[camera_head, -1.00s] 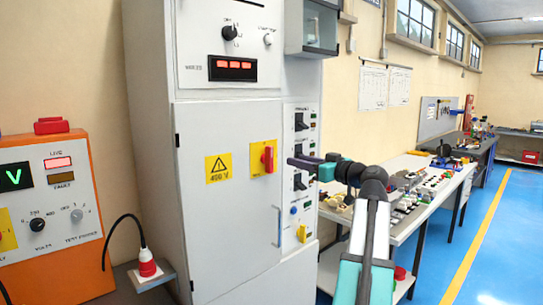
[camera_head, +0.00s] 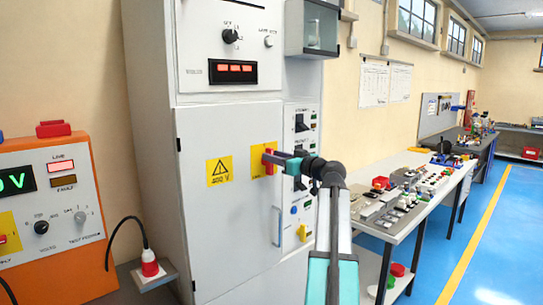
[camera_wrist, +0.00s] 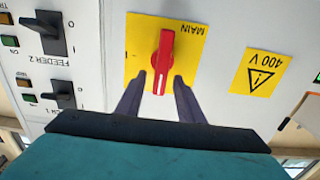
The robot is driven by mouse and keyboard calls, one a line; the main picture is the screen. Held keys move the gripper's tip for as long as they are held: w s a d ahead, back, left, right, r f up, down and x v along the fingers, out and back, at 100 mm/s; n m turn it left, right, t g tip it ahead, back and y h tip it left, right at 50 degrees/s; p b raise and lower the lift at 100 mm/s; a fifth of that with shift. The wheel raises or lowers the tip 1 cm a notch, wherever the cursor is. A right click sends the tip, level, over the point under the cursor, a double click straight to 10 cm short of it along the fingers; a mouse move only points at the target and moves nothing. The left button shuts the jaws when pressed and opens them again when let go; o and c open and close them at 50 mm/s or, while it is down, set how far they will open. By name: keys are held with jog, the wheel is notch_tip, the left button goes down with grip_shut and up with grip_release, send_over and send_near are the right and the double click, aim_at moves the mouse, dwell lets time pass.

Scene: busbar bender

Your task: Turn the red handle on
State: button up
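The red handle (camera_wrist: 162,62) sits on a yellow plate marked MAIN (camera_wrist: 190,32) on the grey cabinet door. In the wrist view, which shows the panel upside down, the handle lies along the plate's vertical line. My gripper (camera_wrist: 157,82) is open, with its two dark fingers apart on either side of the handle's near end. I cannot tell whether they touch it. In the head view my gripper (camera_head: 268,157) reaches in from the right and its fingers hide most of the handle and part of the yellow plate.
A yellow 400 V warning label (camera_head: 219,171) is left of the handle. Black feeder switches (camera_head: 301,122) line the panel to the right. A door pull (camera_head: 277,227) is below. An orange test unit (camera_head: 60,215) stands left, and a cluttered bench (camera_head: 420,190) stands right.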

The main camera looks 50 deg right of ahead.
jog(key=shift+w, duration=0.45)
grip_shut()
jog(key=shift+w+a, duration=0.1)
jog(key=shift+a, duration=0.1)
